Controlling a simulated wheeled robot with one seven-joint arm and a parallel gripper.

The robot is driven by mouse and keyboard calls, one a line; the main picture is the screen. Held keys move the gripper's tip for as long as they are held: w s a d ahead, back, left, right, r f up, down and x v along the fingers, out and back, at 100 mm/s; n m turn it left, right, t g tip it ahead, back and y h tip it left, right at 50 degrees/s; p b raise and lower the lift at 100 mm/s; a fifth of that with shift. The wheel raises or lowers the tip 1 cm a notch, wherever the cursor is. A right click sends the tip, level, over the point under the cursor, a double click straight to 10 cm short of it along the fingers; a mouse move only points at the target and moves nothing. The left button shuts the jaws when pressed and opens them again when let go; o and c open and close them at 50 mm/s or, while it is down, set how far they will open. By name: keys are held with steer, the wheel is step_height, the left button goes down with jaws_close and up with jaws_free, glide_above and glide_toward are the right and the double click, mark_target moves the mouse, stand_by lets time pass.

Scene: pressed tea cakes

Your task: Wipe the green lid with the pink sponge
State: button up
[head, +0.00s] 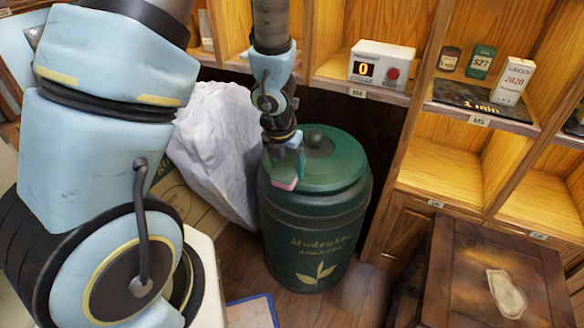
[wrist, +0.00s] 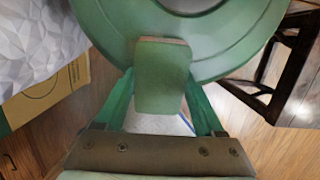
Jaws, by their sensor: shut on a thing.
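My gripper (head: 284,152) points down over the left front part of the green lid (head: 336,172). It is shut on the pink sponge (head: 283,184), whose pink underside shows in the head view. In the wrist view the sponge (wrist: 160,82) shows a green face between my teal fingers and overlaps the edge of the lid (wrist: 112,28). I cannot tell whether the sponge touches the lid.
A large crumpled white bag (head: 214,150) stands just left of the canister. Wooden shelves behind hold a white timer box (head: 382,64) and small labelled containers. A dark wooden table (head: 480,270) stands at the right. A blue-edged board (head: 250,312) lies on the floor in front.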

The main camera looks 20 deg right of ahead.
steer(key=shift+w+d+r+p, duration=0.3)
steer(key=shift+w+d+p, duration=0.4)
steer(key=shift+p, duration=0.35)
steer(key=shift+w+d+f+p, duration=0.1)
steer(key=shift+w+d+p, duration=0.25)
steer(key=shift+d, duration=0.05)
steer(key=w+d+p, duration=0.1)
steer(key=p, duration=0.1)
steer(key=shift+w+d+r+p, duration=0.2)
steer(key=shift+r+p, duration=0.15)
steer(key=shift+r, duration=0.05)
steer(key=shift+w+d+p, duration=0.4)
steer(key=shift+d+p, duration=0.05)
steer(key=shift+p, duration=0.1)
steer(key=shift+r+p, duration=0.45)
steer(key=shift+r, duration=0.1)
steer(key=shift+p+v, duration=1.75)
steer(key=shift+v, duration=0.65)
steer(key=shift+s+a+r, duration=0.1)
steer(key=shift+a, duration=0.05)
